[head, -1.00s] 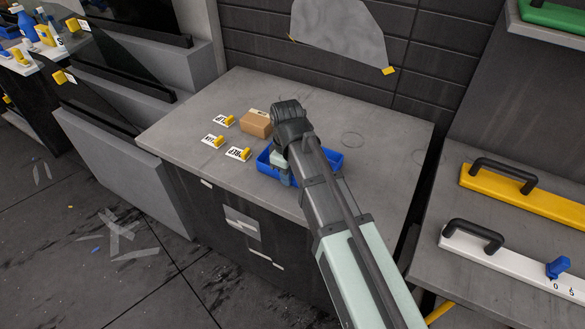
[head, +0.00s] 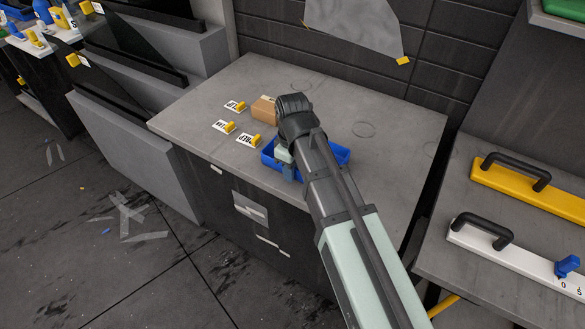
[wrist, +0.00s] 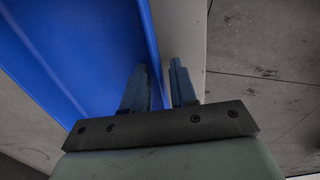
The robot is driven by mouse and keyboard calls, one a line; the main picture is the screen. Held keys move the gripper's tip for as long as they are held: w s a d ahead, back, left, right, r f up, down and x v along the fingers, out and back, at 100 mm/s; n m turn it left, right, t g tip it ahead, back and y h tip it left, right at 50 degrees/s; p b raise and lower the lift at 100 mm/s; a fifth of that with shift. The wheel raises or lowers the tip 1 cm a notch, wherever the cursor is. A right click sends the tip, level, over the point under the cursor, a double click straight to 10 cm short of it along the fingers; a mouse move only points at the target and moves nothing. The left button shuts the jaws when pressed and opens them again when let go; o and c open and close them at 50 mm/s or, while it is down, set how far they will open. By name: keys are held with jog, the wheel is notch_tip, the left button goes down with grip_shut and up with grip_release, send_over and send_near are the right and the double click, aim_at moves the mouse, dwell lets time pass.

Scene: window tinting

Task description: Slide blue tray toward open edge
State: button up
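The blue tray (head: 338,155) lies on the grey counter (head: 215,95), near its front edge and partly hidden behind my arm. My gripper (head: 287,171) points down at the tray's front-left side. In the wrist view, the tray (wrist: 75,50) fills the upper left. There my gripper (wrist: 162,85) straddles the tray's side wall, with the left finger on the tray's inner side and the right finger outside it. A gap with a strip of grey counter shows between the wall and the right finger, so the fingers look apart, not clamped.
A cardboard box (head: 263,110) and white cards with yellow clips (head: 249,139) stand left of the tray. The counter's right side is clear. A dark gap separates it from the right bench, which holds a yellow bar (head: 520,188) and a white bar (head: 510,252) with black handles.

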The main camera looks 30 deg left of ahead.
jog(key=shift+o, duration=1.1)
notch_tip(320, 180, up, 14)
jog(key=shift+w+f, duration=0.1)
dwell(0.4)
